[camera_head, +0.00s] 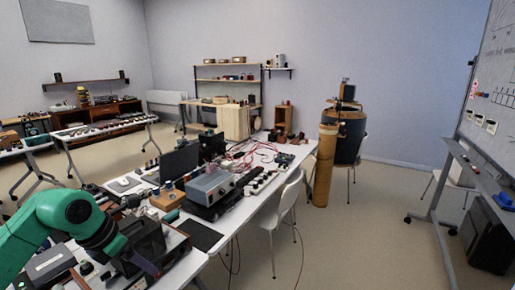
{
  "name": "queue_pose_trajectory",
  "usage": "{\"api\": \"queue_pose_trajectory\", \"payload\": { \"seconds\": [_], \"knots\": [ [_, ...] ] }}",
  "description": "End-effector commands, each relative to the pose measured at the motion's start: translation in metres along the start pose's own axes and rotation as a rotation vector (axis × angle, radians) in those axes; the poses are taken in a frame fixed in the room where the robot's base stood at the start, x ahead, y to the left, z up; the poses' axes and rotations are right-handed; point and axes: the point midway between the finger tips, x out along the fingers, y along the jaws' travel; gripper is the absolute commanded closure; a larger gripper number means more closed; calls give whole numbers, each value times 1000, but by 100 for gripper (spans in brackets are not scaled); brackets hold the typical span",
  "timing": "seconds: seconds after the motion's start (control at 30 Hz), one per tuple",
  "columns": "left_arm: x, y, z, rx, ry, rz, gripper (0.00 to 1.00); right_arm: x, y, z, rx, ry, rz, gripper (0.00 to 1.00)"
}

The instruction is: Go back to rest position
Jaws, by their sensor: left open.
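My left arm, green with a dark wrist, comes in from the lower left. My left gripper (138,236) is open over the near end of the long white table (232,222), close to a dark box-shaped device. Its fingers are dark and hard to tell apart from the equipment behind them. I see nothing held between them. My right gripper and arm are not in view.
The table is crowded: a grey amplifier-like box (211,186), a laptop (179,160), a black pad (200,235), red cables. A white chair (275,215) stands at its right side. A whiteboard stand (445,190) is at right. The floor between is open.

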Motion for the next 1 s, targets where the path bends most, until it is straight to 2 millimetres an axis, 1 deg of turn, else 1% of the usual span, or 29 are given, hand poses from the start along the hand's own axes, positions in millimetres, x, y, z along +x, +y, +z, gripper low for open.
{"api": "queue_pose_trajectory", "payload": {
  "seconds": [0.03,0.17,0.27,0.37,0.4,0.47,0.5,0.57,0.6,0.67,0.7,0.77,0.8,0.87,0.9,0.97,1.0],
  "knots": [
    [13,-7,2,-19,-20,-49,26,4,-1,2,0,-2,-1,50],
    [35,-23,14,-87,-97,-177,26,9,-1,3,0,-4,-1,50],
    [58,-37,25,-185,-177,-312,26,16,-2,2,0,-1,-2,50],
    [86,-49,40,-355,-285,-482,26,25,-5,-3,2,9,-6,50],
    [98,-50,45,-448,-332,-552,26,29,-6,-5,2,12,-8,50],
    [119,-47,50,-616,-403,-655,26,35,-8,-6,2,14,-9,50],
    [136,-41,51,-748,-449,-717,26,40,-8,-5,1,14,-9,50],
    [163,-27,47,-958,-509,-788,26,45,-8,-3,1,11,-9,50],
    [181,-16,40,-1093,-541,-818,26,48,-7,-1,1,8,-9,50],
    [212,1,24,-1300,-580,-846,26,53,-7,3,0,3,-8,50],
    [235,12,8,-1446,-600,-851,26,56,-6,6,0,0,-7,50],
    [274,27,-25,-1672,-620,-838,26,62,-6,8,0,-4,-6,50],
    [300,34,-51,-1822,-627,-815,26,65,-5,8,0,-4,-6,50],
    [337,41,-93,-2029,-629,-764,26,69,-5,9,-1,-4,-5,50],
    [360,41,-122,-2158,-625,-720,26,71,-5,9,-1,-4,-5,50],
    [391,38,-169,-2340,-611,-641,26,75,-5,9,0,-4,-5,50],
    [410,32,-201,-2454,-597,-580,26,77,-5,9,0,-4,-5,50]
  ]
}}
